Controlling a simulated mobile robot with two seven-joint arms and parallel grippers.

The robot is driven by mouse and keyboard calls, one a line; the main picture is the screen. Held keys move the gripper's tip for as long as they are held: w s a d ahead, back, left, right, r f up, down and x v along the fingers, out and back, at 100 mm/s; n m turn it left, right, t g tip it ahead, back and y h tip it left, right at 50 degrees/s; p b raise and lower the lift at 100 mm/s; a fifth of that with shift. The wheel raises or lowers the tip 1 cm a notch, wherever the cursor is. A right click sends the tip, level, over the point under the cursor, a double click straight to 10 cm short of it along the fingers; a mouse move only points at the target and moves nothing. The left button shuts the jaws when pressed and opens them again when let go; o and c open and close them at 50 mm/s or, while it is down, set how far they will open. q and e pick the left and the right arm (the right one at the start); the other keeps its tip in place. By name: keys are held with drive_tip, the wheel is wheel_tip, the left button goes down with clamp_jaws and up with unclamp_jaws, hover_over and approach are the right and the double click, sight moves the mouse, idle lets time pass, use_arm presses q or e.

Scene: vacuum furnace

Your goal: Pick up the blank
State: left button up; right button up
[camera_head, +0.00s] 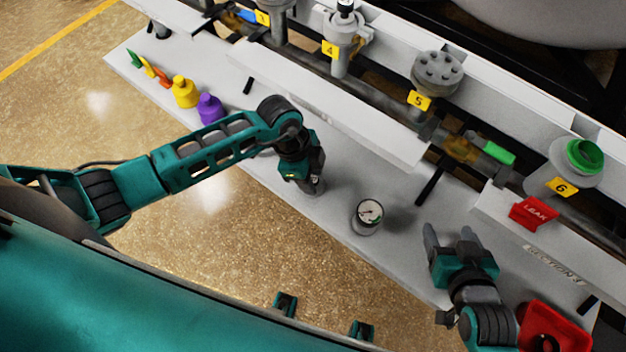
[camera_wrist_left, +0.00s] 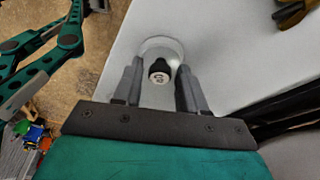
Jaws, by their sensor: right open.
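A pale round piece with a black knob, which looks like the blank (camera_wrist_left: 160,45), stands on the bench; the knob has a white marked top. In the head view it is mostly hidden under my left gripper (camera_head: 309,184), with some grey showing below the jaws. In the left wrist view my left gripper (camera_wrist_left: 160,73) has its two fingers apart, one on each side of the black knob, with a gap visible on both sides. My right gripper (camera_head: 450,236) is open and empty over the bench at the lower right.
A round gauge (camera_head: 368,215) stands between my grippers. Purple (camera_head: 210,108) and yellow (camera_head: 185,92) bottles stand at the left. A red LEAK sign (camera_head: 533,213), a green-capped port (camera_head: 584,156) and a red container (camera_head: 553,328) are at the right. A raised pipe line runs along the back.

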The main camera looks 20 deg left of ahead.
use_arm(q)
clamp_jaws()
idle(0.3)
